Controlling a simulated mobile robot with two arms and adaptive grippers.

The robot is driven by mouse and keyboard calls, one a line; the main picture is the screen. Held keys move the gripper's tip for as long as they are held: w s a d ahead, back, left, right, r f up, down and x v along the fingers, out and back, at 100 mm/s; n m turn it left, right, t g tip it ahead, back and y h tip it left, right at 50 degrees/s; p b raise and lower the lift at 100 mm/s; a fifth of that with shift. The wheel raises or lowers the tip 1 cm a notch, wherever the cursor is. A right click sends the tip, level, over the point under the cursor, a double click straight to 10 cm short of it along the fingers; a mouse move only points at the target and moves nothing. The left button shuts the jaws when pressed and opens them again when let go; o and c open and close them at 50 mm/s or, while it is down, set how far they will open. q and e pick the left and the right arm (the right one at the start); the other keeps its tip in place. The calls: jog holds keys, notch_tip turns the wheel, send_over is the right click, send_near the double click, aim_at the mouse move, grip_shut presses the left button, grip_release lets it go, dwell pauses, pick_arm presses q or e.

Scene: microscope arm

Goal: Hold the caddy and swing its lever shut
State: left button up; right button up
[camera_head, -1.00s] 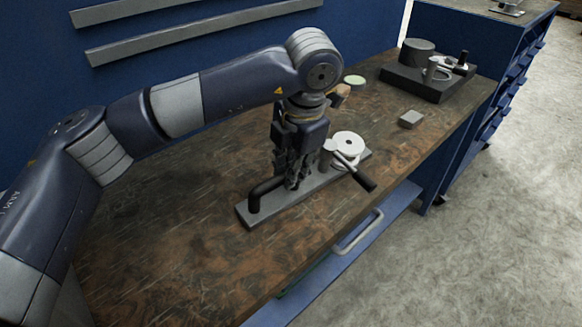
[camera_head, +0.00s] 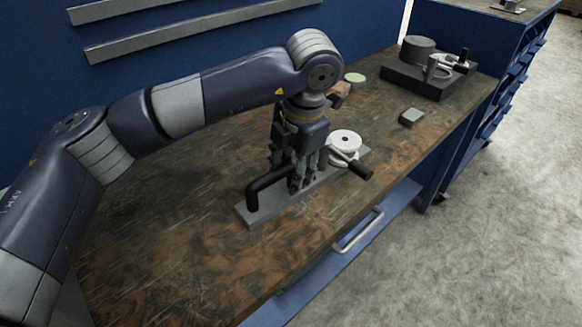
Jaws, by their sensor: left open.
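The caddy is a grey base plate (camera_head: 248,217) on the brown bench, with a black bent handle (camera_head: 268,181) at its near-left end. A white round disc (camera_head: 346,139) stands at its far-right end. The lever has a black grip (camera_head: 360,170) that sticks out to the right and toward the front, beside the disc. My left gripper (camera_head: 297,186) points down over the middle of the plate, between handle and disc. It is open, its fingers close behind the handle's far end; I cannot tell whether they touch it. The lever's pivot is partly hidden. My right gripper is not in view.
A dark block with a cylinder and clamp (camera_head: 428,76) stands at the bench's far right. A drawer with a metal handle (camera_head: 358,232) is below the front edge. The left bench is clear.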

pick_arm(q)
notch_tip(320, 180, up, 8)
jog(key=s+d, duration=0.1)
dwell(0.4)
